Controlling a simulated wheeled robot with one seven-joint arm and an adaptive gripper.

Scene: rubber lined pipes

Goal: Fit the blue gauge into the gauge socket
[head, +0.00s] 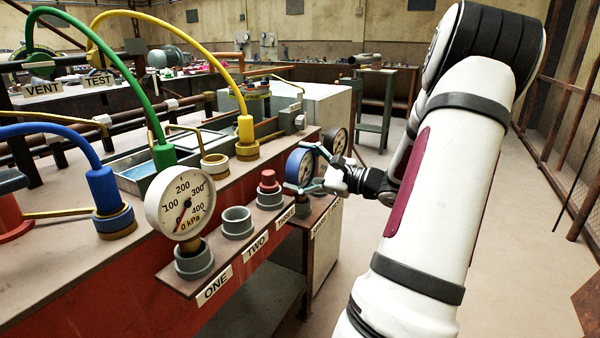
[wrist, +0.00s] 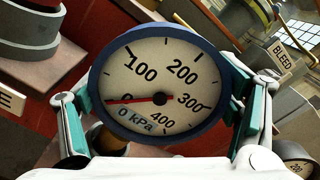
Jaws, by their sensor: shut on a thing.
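The blue gauge (head: 300,166) is a round dial with a blue rim. In the wrist view the blue gauge (wrist: 157,88) faces the camera, its red needle near 0. My gripper (head: 312,170) is shut on it, with a teal finger pad on each side of the rim; my gripper also shows in the wrist view (wrist: 160,110). The gauge is over the far part of the labelled shelf. Its stem and whatever is directly below it are mostly hidden. A grey empty socket (head: 237,222) stands behind the TWO label (head: 256,243).
A white gauge (head: 180,203) stands in the socket at ONE. A red plug (head: 268,181) sits in a grey socket beyond TWO. Another dark-rimmed gauge (head: 338,141) is just beyond the held one. Green, yellow and blue hoses arch above the bench. Open floor lies to the right.

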